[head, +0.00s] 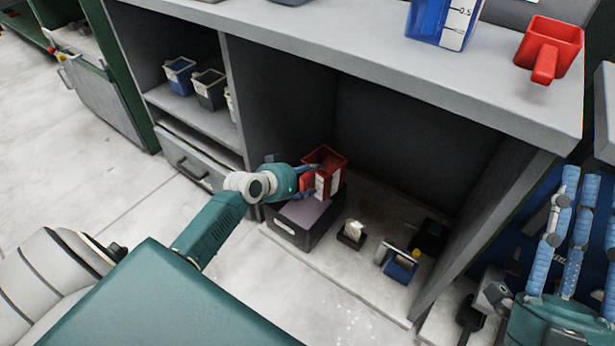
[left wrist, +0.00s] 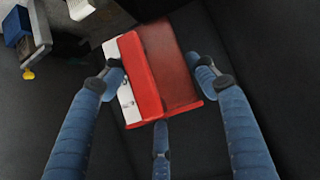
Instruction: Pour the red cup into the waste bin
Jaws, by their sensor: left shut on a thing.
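A red square cup (head: 334,166) with a white label is held in my left gripper (head: 308,178), inside the open bay under the counter. In the left wrist view the red cup (left wrist: 170,70) lies between the blue fingers of the left gripper (left wrist: 160,82). The cup is tilted in the head view and its contents cannot be made out. Below it stands a black box (head: 283,227) with a white-edged handle slot, which looks like the waste bin; the cup hides part of its top. My right gripper (head: 588,195) is at the right edge, fingers apart and empty.
Another red cup (head: 548,48) and a blue container (head: 428,22) stand on the counter (head: 350,42). Small containers (head: 352,233) and a blue one (head: 400,267) sit on the bay floor. Blue and dark bins (head: 180,75) fill the left shelf. The bay's side walls are close.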

